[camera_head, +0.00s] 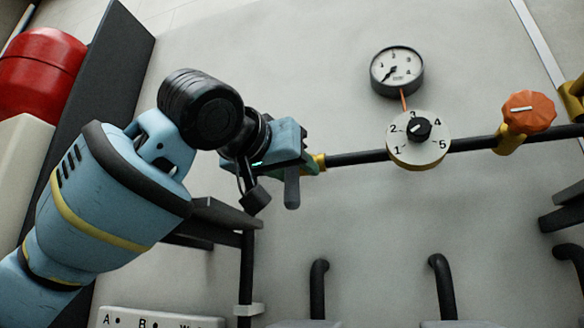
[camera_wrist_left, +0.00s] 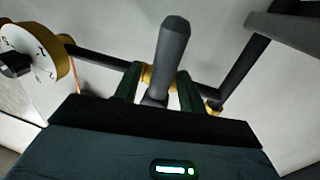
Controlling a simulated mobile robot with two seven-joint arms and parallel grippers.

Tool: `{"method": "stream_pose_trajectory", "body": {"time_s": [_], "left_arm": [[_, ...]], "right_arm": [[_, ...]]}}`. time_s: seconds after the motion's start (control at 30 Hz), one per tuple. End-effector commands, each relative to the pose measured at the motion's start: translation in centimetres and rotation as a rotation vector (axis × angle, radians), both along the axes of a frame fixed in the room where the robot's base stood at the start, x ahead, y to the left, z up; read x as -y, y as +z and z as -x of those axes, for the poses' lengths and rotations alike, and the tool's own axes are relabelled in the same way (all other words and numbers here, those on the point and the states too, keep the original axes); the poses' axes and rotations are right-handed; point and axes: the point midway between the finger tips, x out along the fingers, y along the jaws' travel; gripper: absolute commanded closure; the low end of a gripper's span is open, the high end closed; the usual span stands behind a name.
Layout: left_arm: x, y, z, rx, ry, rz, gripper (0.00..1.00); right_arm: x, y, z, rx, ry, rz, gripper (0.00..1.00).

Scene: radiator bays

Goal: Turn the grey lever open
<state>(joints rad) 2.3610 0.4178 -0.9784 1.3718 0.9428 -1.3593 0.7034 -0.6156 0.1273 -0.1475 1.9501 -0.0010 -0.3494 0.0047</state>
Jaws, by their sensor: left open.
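The grey lever (camera_head: 291,190) hangs downward just below my left gripper (camera_head: 303,163) in the head view. In the left wrist view the lever (camera_wrist_left: 173,48) stands out toward the camera, in front of a brass fitting on the dark pipe. My left gripper (camera_wrist_left: 158,84) is open there, with one dark finger on each side of the lever's lower part. I cannot tell whether either finger touches it. In the head view the gripper body hides the lever's pivot and part of the valve. My right gripper is not in view.
Right along the dark pipe (camera_head: 360,158) are a numbered white dial (camera_head: 430,153) with a black knob and an orange knob (camera_head: 529,111). A pressure gauge (camera_head: 397,71) sits above the dial. A dark shelf bracket (camera_head: 222,212) lies close below my left wrist.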

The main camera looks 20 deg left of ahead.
Motion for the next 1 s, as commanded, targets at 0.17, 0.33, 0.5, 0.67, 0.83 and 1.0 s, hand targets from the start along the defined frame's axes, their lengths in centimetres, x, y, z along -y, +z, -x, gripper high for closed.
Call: {"method": "stream_pose_trajectory", "body": {"time_s": [0.17, 0.33, 0.5, 0.67, 0.83, 1.0], "left_arm": [[0.0, 0.0, 0.0, -0.001, 0.000, 0.000, 0.60], [0.0, 0.0, 0.0, -0.001, 0.000, 0.000, 0.83], [0.0, 0.0, 0.0, -0.001, 0.000, 0.000, 1.00], [0.0, 0.0, 0.0, -0.001, 0.000, 0.000, 1.00], [-0.1, -0.1, -0.2, -0.002, 0.000, 0.010, 1.00], [-0.7, -0.1, -1.1, -0.005, 0.001, 0.048, 1.00]], "right_arm": [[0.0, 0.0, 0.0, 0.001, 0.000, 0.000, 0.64], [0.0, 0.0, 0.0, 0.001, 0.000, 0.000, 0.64], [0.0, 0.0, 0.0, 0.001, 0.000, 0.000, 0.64], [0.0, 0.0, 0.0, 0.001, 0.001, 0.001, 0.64], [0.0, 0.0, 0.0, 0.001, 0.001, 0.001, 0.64], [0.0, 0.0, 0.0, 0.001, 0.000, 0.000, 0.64]]}}
